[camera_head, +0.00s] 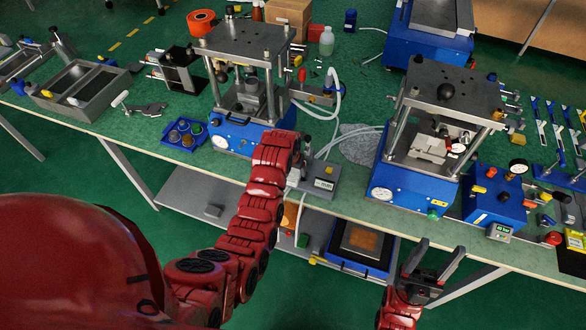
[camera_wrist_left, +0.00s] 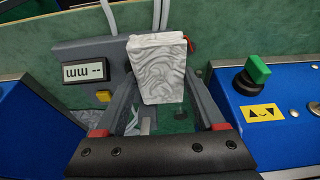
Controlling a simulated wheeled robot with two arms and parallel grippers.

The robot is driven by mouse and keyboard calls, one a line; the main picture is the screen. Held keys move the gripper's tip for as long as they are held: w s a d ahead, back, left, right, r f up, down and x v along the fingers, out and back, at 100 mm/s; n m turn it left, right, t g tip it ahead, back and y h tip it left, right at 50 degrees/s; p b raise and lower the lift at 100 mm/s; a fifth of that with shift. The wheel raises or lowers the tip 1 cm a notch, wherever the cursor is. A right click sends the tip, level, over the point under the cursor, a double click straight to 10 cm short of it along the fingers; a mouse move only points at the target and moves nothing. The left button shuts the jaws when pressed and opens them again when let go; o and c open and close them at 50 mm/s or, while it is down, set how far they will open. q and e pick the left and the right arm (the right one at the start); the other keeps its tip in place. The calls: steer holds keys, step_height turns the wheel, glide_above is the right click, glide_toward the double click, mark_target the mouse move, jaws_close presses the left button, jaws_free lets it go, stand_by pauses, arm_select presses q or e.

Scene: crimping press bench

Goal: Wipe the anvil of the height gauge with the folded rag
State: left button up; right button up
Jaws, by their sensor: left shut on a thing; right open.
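The folded rag (camera_wrist_left: 158,68) is a pale grey, wavy-patterned block in the left wrist view. My left gripper (camera_wrist_left: 160,98) is shut on it, with a finger on each side. The height gauge (camera_wrist_left: 85,60) is a grey body with an "mm" display and a yellow button, behind and left of the rag. In the head view the gauge (camera_head: 322,182) lies near the bench's front edge, beside my left gripper (camera_head: 302,150). I cannot make out the anvil or whether the rag touches it. My right gripper (camera_head: 430,258) is open and empty, in front of the bench.
Blue-based presses stand left (camera_head: 240,130) and right (camera_head: 410,185) of the gauge. A blue tray of round cups (camera_head: 184,134) sits at the left. A grey cloth-like patch (camera_head: 360,145) and pale hoses lie behind the gauge.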

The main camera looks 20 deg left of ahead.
arm_select(q)
steer(key=shift+f+b, duration=0.4)
steer(key=shift+f, duration=0.2)
steer(key=o, duration=0.9)
steer(key=shift+r, duration=0.4)
steer(key=c, duration=1.1)
